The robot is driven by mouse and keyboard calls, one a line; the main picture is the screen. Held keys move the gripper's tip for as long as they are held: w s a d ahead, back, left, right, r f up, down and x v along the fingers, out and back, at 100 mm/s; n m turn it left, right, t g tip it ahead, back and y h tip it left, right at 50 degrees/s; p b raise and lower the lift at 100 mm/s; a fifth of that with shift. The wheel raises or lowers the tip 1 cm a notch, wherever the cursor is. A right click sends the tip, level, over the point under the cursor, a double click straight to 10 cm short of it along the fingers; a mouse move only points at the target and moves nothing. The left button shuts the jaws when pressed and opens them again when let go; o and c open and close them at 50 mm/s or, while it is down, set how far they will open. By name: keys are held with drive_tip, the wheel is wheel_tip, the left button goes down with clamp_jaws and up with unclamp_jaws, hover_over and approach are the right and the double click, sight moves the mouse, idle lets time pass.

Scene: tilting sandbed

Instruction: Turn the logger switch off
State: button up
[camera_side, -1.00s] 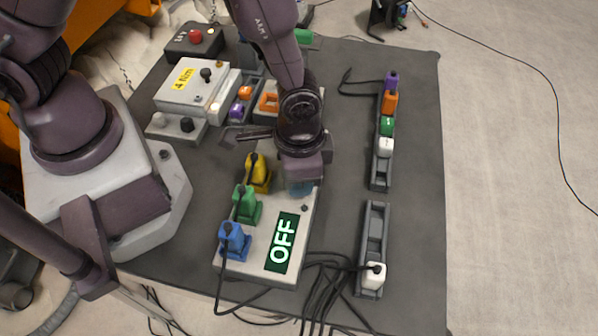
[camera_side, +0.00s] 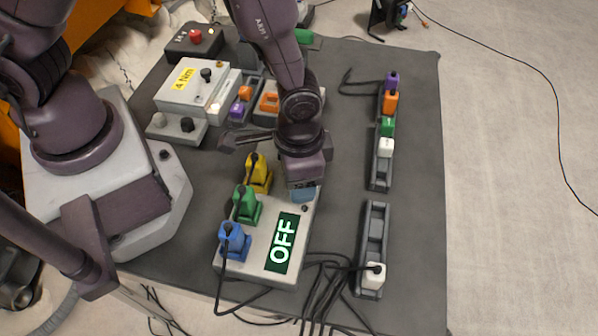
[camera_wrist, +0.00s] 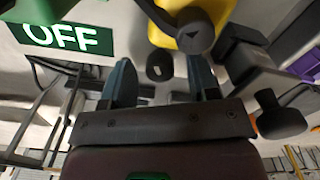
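The logger box (camera_side: 255,262) is a light grey housing at the lower middle of the side view. Its green display (camera_side: 282,242) reads OFF, and the same display (camera_wrist: 62,38) shows in the wrist view. A small dark knob (camera_side: 305,208), likely the switch, sits on the box top near its right edge. In the wrist view this knob (camera_wrist: 159,66) appears between my two blue fingers. My gripper (camera_side: 302,194) is just behind the knob in the side view, fingers pointing down. The wrist view shows my gripper (camera_wrist: 163,76) open, with a gap between its fingers and nothing held.
Yellow (camera_side: 257,172), green (camera_side: 246,205) and blue (camera_side: 234,240) plugs stand along the box's left side, with cables. A grey plug rack (camera_side: 372,235) stands to the right. A white box with a yellow label (camera_side: 190,90) stands at the back left.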

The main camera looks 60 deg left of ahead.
drive_tip(key=shift+r, duration=0.1)
wheel_tip(320, 180, up, 13)
idle(0.5)
drive_tip(key=s+a+r+n+t, duration=0.2)
drive_tip(key=s+a+r, duration=0.1)
drive_tip(key=a+r, duration=0.5)
drive_tip(key=s+a+r+n+t, duration=0.2)
drive_tip(key=s+a+r+t, duration=0.1)
drive_tip(key=a+r, duration=0.5)
drive_tip(key=shift+s+a+t, duration=0.3)
drive_tip(key=shift+s+a, duration=0.1)
drive_tip(key=shift+s, duration=0.15)
